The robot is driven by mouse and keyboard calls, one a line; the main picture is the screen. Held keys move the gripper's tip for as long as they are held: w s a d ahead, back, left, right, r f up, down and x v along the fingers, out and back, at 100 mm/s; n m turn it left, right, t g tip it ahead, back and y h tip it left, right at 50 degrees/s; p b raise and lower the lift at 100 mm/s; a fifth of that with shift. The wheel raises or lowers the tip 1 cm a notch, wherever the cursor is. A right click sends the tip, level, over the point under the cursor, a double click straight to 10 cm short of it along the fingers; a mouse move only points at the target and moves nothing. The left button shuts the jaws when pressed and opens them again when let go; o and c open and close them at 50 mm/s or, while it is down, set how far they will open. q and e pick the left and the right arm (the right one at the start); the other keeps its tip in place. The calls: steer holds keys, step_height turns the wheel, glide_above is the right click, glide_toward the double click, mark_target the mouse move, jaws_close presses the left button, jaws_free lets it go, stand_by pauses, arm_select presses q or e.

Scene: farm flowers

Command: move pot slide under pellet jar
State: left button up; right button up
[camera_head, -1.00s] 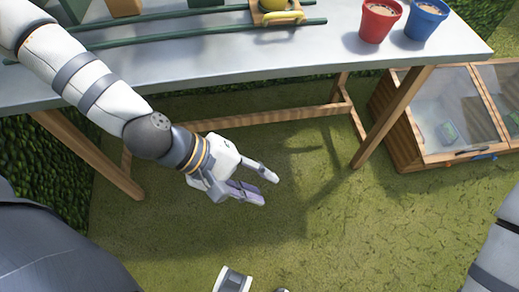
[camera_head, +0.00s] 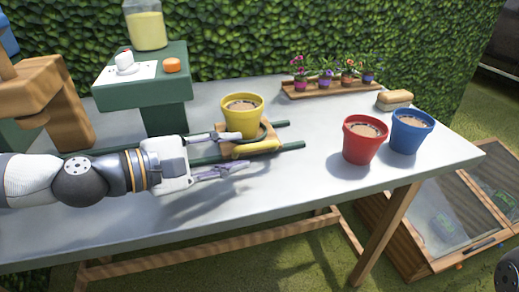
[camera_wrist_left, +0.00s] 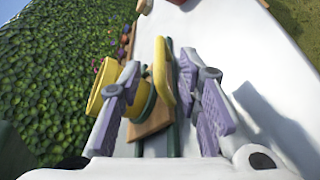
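The pot slide is a small wooden board (camera_head: 226,130) on two green rails (camera_head: 290,146); it also shows in the left wrist view (camera_wrist_left: 150,126). A yellow pot (camera_head: 242,112) with brown filling stands on it, and a yellow handle (camera_head: 256,149) is at its near side. My left gripper (camera_head: 238,151) is open; in the left wrist view the handle (camera_wrist_left: 159,68) shows between its spread fingers, with gaps on both sides. The pellet jar (camera_head: 147,27), with pale yellow contents, sits atop a green stand (camera_head: 166,108), left of the slide. My right gripper is not in view.
The stand carries a white panel (camera_head: 112,73) with a knob and an orange button (camera_head: 172,65). A red pot (camera_head: 362,142) and blue pot (camera_head: 409,131) stand to the right. A flower tray (camera_head: 335,88) is behind. The table's front middle is clear.

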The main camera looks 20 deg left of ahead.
mark_target(248, 148)
arm_select(q)
steer(key=x, duration=0.6)
steer(key=shift+w+d+f+b, duration=0.1)
steer(key=shift+w+b, duration=0.2)
steer(key=shift+b, duration=0.1)
jaws_close()
